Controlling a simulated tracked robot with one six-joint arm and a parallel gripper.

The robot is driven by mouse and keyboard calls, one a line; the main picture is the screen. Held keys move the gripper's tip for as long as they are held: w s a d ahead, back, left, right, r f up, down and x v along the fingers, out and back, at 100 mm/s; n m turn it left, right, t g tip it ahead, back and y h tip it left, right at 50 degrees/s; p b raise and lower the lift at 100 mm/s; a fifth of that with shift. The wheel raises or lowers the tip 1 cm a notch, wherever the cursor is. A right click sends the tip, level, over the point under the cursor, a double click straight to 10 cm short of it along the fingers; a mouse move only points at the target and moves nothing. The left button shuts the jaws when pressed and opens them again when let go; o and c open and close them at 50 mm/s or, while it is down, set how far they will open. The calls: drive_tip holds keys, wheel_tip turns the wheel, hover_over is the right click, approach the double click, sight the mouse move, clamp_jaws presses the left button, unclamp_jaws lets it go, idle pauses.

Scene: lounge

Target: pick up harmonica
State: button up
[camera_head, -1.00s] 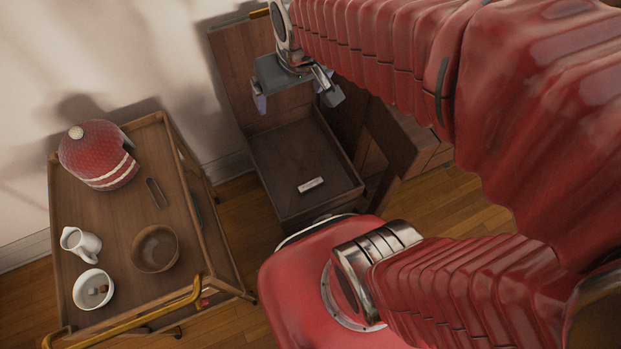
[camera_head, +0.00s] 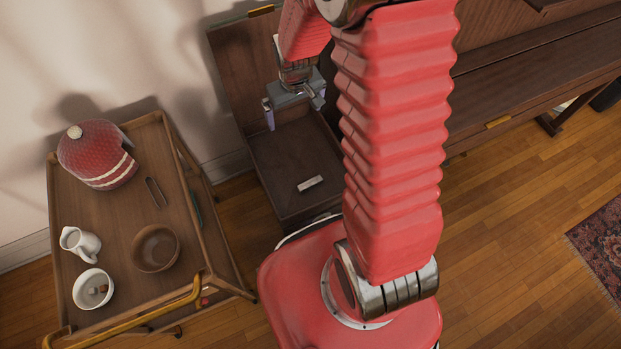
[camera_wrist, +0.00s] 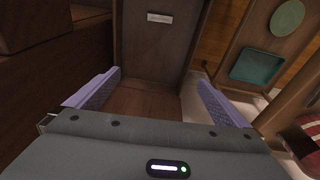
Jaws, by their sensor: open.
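The harmonica (camera_head: 311,183) is a small pale silver bar. It lies flat on the dark floor of an open wooden box (camera_head: 262,190), towards its front side. It also shows at the top of the wrist view (camera_wrist: 160,18). My gripper (camera_head: 294,112) is open and empty, with its two purple-grey fingers spread. It hangs above the back part of the box, in front of the raised lid, apart from the harmonica. In the wrist view the gripper (camera_wrist: 159,80) points down with the harmonica ahead, beyond the fingertips.
The raised lid (camera_head: 238,70) stands behind the box. A piano (camera_head: 540,70) is at the right. Open floor lies at right.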

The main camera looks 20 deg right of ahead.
wheel_tip(320, 180, down, 12)
drive_tip(key=d+g, duration=0.1)
drive_tip(key=d, duration=0.1)
drive_tip(key=g, duration=0.1)
hover_over(310, 183)
wheel_tip(310, 183, down, 14)
drive_tip(key=shift+r, duration=0.15)
drive_tip(key=shift+w+f, duration=0.1)
drive_tip(key=shift+f, duration=4.15)
drive_tip(key=shift+f, duration=0.1)
drive_tip(key=shift+f, duration=2.5)
